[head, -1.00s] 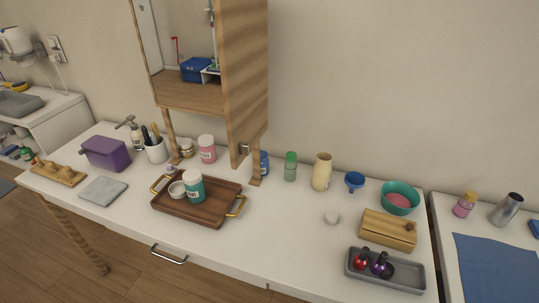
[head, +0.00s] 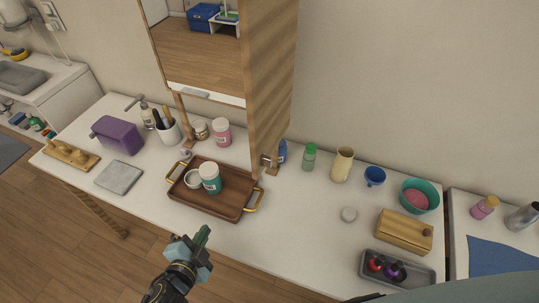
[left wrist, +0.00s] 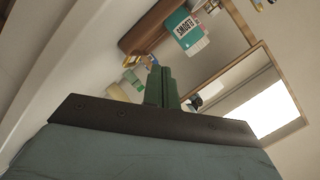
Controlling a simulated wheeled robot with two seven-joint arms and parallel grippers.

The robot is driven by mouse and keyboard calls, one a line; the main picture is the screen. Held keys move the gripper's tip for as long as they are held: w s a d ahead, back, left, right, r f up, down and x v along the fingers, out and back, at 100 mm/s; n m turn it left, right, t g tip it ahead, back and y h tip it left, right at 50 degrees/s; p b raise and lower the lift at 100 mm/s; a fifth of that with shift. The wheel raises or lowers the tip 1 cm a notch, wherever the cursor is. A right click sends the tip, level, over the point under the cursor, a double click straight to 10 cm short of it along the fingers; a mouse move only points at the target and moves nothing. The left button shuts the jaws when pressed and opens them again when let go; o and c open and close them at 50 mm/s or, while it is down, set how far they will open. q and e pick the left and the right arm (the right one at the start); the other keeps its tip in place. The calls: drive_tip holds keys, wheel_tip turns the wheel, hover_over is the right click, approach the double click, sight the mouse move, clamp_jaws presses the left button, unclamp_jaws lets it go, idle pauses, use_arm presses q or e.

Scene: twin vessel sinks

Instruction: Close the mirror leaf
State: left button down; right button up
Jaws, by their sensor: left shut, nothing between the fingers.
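The mirror (head: 198,48) stands on wooden legs at the back of the white counter and reflects the floor and a blue box. A striped wooden panel (head: 272,85), which looks like the leaf, juts forward from its right side. I see the panel's wooden face and cannot tell its exact angle. My left gripper (head: 204,235) is shut and empty, in front of the counter's edge, below the tray and well apart from the panel. In the left wrist view the closed green fingers (left wrist: 161,87) show beside a wood-framed mirror (left wrist: 250,95). My right gripper is not in view.
A wooden tray (head: 215,203) with a teal jar (head: 210,179) lies below the mirror. A blue bottle (head: 282,152), green bottle (head: 309,157) and cream vase (head: 342,165) stand right of the panel.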

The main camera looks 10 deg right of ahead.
use_arm(q)
drive_tip(key=s+d+r+m+g+h+p, duration=0.1)
drive_tip(key=s+d+r+m+h, duration=0.2)
drive_tip(key=d+r+m+h, duration=0.45)
drive_tip(key=s+d+r+m+g+h+p, duration=0.2)
drive_tip(key=d+r+m, duration=0.3)
drive_tip(key=r, duration=0.6)
drive_tip(key=w+d, duration=0.5)
drive_tip(key=w, duration=0.2)
drive_tip(key=shift+w+d+m, duration=0.15)
drive_tip(key=shift+d+m, duration=0.05)
drive_tip(key=shift+m, duration=0.15)
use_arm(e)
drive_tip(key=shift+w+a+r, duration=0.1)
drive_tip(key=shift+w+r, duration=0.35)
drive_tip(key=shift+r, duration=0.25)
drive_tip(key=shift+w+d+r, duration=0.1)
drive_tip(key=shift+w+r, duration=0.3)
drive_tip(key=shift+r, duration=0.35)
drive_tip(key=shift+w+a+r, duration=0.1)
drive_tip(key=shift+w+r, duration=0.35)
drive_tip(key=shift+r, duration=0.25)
use_arm(q)
drive_tip(key=shift+a, duration=0.1)
